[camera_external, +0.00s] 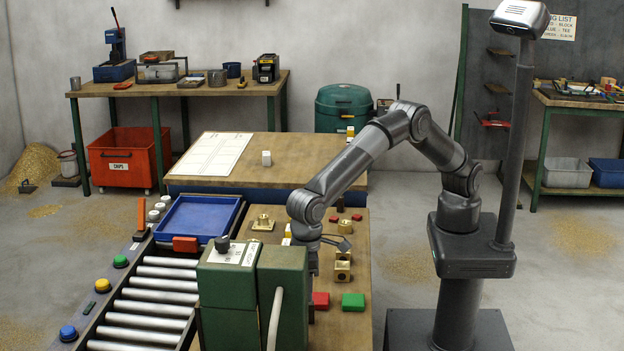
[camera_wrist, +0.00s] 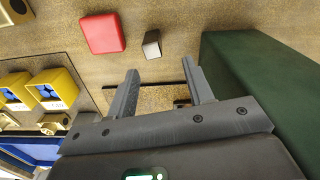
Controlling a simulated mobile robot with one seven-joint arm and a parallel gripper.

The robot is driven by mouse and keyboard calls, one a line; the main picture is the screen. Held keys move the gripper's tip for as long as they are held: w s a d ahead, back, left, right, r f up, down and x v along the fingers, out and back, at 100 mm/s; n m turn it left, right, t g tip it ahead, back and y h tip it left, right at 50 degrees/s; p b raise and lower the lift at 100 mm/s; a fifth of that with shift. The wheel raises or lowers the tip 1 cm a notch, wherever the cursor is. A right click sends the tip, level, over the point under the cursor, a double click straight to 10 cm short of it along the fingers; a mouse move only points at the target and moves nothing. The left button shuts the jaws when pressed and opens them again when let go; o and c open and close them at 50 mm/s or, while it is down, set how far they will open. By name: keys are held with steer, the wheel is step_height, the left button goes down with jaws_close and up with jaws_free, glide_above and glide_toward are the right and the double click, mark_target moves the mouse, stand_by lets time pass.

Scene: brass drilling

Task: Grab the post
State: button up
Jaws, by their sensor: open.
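A small grey post-like block with a pale end face (camera_wrist: 152,44) stands on the wooden bench in the wrist view, just beyond my fingertips. It is the likeliest post, though I cannot be sure. My gripper (camera_wrist: 162,71) is open, its two grey fingers spread apart with nothing between them. The block is ahead of the gap, a little left of its middle, and apart from both fingers. I cannot pick out the post there.
A green machine (camera_external: 254,290) stands close beside my gripper; a large green side (camera_wrist: 255,90) fills the wrist view's right. A red block (camera_wrist: 102,33) lies left of the post. Yellow blocks with blue faces (camera_wrist: 53,90) are further left. A green block (camera_external: 353,302) lies near the bench edge.

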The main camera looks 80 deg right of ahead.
mark_target(310, 322)
step_height(310, 322, down, 4)
steer(key=shift+r, duration=0.2)
steer(key=shift+s+d+f, duration=0.1)
steer(key=shift+d+f, duration=0.05)
steer(key=shift+f, duration=0.75)
steer(key=shift+s+d+f, duration=0.1)
steer(key=shift+d+f, duration=0.1)
steer(key=shift+f, duration=0.7)
steer(key=shift+s+d+f, duration=0.1)
steer(key=shift+d+f, duration=0.05)
steer(key=shift+f, duration=0.75)
steer(key=shift+c, duration=0.2)
jaws_close()
